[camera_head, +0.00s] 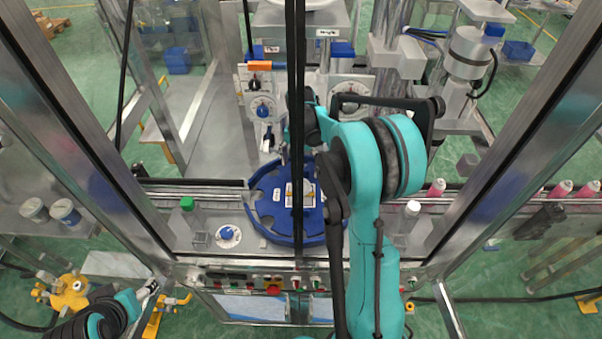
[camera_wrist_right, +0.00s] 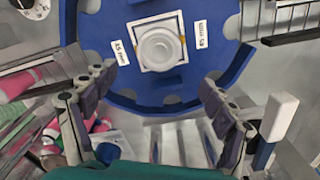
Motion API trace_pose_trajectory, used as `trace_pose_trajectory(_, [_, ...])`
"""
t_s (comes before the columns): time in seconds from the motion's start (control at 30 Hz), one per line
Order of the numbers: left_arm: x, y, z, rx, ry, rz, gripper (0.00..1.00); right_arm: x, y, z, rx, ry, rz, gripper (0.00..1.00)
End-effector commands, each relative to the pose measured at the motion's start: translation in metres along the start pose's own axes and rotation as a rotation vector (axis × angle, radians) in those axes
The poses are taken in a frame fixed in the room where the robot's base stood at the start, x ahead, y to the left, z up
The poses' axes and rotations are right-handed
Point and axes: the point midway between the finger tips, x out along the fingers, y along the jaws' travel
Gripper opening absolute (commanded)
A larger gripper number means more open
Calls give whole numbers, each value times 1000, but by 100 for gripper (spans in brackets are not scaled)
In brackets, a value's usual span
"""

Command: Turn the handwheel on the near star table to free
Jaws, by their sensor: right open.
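The near star table (camera_head: 256,210) is a blue notched disc, partly hidden by a dark post and my right arm. It fills the top of the right wrist view (camera_wrist_right: 115,70), where a round white knob (camera_wrist_right: 160,48), seemingly the handwheel, sits on a square plate at its middle. My right gripper (camera_wrist_right: 152,90) is open and empty, its fingers spread below the knob in that picture and apart from it. In the head view, my right arm reaches over the table and its fingertips are largely hidden. My left arm (camera_head: 128,303) is at the lower left; its jaws are unclear.
A dial with a blue knob (camera_head: 227,235) and a green-capped bottle (camera_head: 187,204) stand left of the table. A white-capped bottle (camera_head: 412,208) and pink containers (camera_head: 437,188) are to the right. Buttons (camera_head: 272,289) line the front edge. Metal frame posts (camera_head: 532,120) flank the station.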

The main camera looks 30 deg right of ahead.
Motion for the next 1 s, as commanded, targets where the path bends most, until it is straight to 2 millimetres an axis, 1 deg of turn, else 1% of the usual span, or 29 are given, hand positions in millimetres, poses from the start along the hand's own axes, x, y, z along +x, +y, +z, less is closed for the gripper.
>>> trace_pose_trajectory(0.13, [0, 0, 0, 0, 0, 0, 61, 14, 0, -3, 13, -7, 6, 84])
trace_pose_trajectory(0.4, [3, 0, 2, 0, 0, 0, 61, 59, 0, -3, 11, -6, 5, 84])
trace_pose_trajectory(0.5, [4, 0, 3, 0, 0, 0, 61, 71, 0, -2, 11, -6, 5, 84])
trace_pose_trajectory(0.67, [4, 0, 3, 0, 0, 0, 61, 79, 0, -2, 11, -6, 5, 84])
trace_pose_trajectory(0.9, [4, 0, 3, 0, 0, 0, 61, 80, 0, -2, 10, -5, 4, 84])
trace_pose_trajectory(0.97, [4, 0, 3, 0, 0, 0, 61, 80, 0, -2, 10, -5, 4, 69])
trace_pose_trajectory(1.0, [4, 0, 3, 0, 0, 0, 61, 80, 0, -2, 10, -5, 4, 58])
